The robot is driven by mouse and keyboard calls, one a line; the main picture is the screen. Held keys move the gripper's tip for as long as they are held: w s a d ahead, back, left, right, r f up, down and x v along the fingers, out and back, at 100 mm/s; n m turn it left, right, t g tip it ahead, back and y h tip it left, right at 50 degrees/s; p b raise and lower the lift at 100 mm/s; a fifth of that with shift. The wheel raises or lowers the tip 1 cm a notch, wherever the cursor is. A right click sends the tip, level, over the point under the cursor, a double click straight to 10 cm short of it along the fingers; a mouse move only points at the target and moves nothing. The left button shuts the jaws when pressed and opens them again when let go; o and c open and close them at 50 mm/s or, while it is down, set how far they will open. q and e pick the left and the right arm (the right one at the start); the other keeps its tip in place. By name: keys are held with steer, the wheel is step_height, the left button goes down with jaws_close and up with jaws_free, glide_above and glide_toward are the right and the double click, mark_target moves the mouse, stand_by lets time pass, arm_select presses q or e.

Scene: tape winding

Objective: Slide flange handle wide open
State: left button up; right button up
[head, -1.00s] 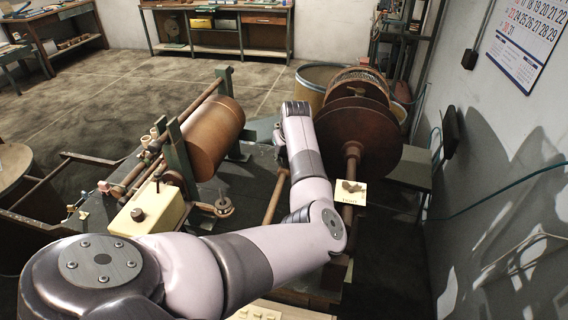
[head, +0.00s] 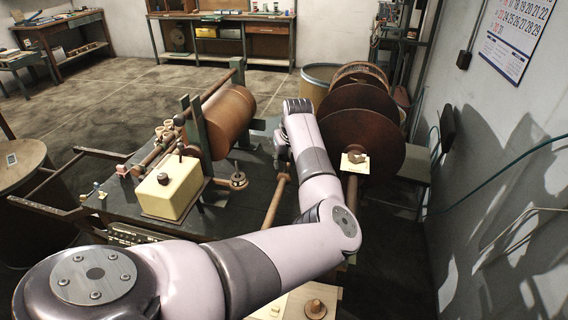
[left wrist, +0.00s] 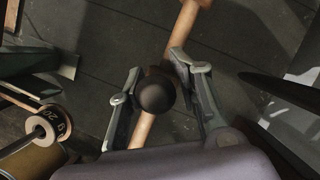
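In the left wrist view, a dark round knob (left wrist: 156,93) sits between the fingers of my left gripper (left wrist: 157,68). The fingers are spread on either side of it; firm contact does not show. A brown rod (left wrist: 185,22) runs behind the knob. In the head view, my left gripper (head: 282,150) is mostly hidden beside my wrist, left of the reel's round brown flanges (head: 372,145). A rod (head: 276,198) lies below it. The knob cannot be made out there. My right gripper is not in view.
A cream box (head: 172,190) and a brown roller (head: 230,120) stand on the machine at left. A pale card (head: 354,163) with a brown piece is in front of the flanges. The wall (head: 500,190) is close at right. Open floor (head: 130,95) lies behind.

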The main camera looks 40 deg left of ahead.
arm_select(q)
steer(key=shift+s+d+f, duration=0.1)
steer(key=shift+r, duration=0.3)
steer(key=v, duration=1.1)
steer(key=shift+d+r, duration=0.25)
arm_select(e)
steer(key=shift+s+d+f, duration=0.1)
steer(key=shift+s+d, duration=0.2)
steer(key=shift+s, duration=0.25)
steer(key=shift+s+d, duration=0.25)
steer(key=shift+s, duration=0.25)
